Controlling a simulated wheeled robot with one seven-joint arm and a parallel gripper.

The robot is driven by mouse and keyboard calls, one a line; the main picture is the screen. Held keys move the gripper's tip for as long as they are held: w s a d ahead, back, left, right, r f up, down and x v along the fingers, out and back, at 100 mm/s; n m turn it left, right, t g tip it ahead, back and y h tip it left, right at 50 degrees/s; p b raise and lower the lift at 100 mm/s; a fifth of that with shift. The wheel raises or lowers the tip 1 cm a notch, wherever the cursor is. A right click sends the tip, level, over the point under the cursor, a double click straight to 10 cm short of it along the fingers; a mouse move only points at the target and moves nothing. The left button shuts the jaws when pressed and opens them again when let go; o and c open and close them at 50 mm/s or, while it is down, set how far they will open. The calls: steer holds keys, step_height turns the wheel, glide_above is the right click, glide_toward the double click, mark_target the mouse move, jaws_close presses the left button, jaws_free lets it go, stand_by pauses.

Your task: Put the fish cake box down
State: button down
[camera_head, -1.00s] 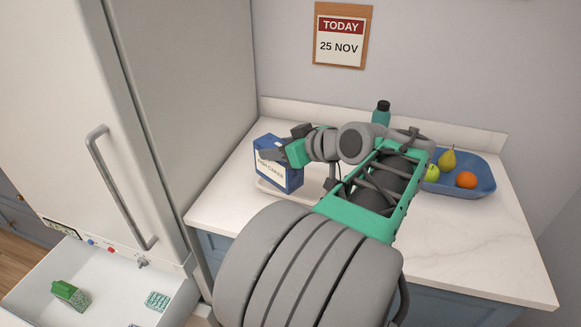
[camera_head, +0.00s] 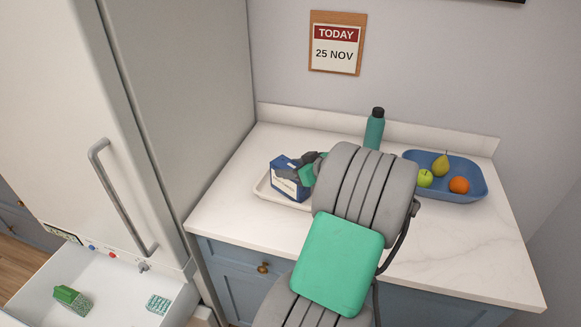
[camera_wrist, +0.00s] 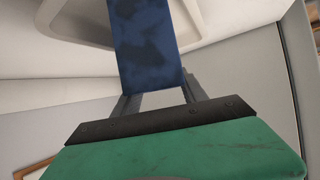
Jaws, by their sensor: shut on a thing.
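The fish cake box (camera_head: 287,183) is blue with a white label and is at the white tray (camera_head: 262,190) on the counter. My gripper (camera_head: 291,172) is shut on the box from its right side. In the wrist view the blue box (camera_wrist: 150,45) stands between the two fingers (camera_wrist: 160,88), and its far end overlaps the tray (camera_wrist: 75,22). I cannot tell whether the box touches the tray floor. My arm hides the tray's right part.
A blue fruit dish (camera_head: 470,172) and a teal bottle (camera_head: 375,130) stand on the counter (camera_head: 460,245), whose front right is clear.

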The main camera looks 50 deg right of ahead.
steer(key=shift+f, duration=0.15)
steer(key=c, duration=0.6)
jaws_free()
steer(key=shift+s+r, duration=0.1)
steer(key=shift+r, duration=0.2)
steer(key=b+v, duration=0.1)
steer(key=v, duration=1)
steer(key=shift+s+b, duration=0.3)
steer(key=shift+s, duration=0.1)
steer(key=shift+w+a, duration=0.1)
